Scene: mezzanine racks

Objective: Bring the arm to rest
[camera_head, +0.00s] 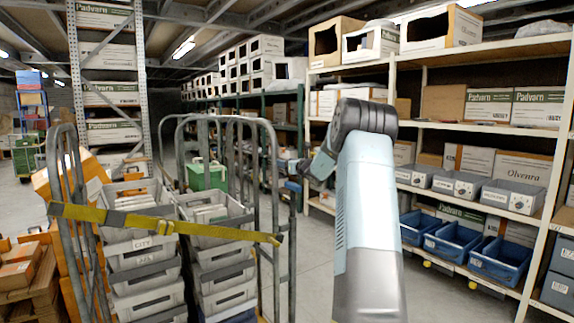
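My arm (368,215) rises from the bottom of the view, right of centre. Its pale blue upper link stands nearly upright to a dark ribbed joint at the top. Beyond that joint the arm folds back to the left, and a smaller grey-blue part of it (318,168) shows behind the upper link. My gripper's fingers cannot be made out, so I cannot tell if they are open or shut or if they hold anything.
A roll cage (291,245) with stacked grey crates (141,255) and a yellow strap (110,217) stands close on the left. Shelving (480,127) with boxes and blue bins (452,243) lines the right. Floor (316,250) shows between cage and arm. Cartons on pallets (20,272) stand far left.

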